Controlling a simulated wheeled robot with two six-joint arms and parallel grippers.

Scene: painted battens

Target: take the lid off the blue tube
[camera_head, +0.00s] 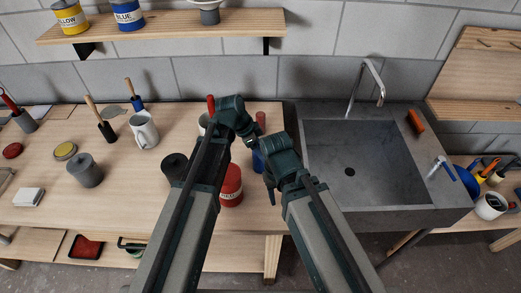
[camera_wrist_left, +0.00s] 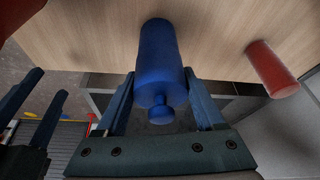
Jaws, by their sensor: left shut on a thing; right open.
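The blue tube (camera_wrist_left: 158,50) stands on the wooden bench in the left wrist view. Its blue lid (camera_wrist_left: 162,97) with a round knob is on its near end. My left gripper (camera_wrist_left: 160,78) is shut on the tube's body, one finger on each side. In the head view only a strip of the blue tube (camera_head: 257,161) shows between my arms, and the left gripper's fingers are mostly hidden. My right gripper (camera_head: 269,187) is open and empty, close beside the tube. Its two fingers also show at the left edge of the left wrist view (camera_wrist_left: 28,110).
A red cylinder (camera_wrist_left: 271,68) stands near the tube. A red can (camera_head: 231,188) and a dark pot (camera_head: 174,166) are close to my left arm. A grey sink (camera_head: 350,171) lies to the right. The shelf (camera_head: 180,25) carries cans.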

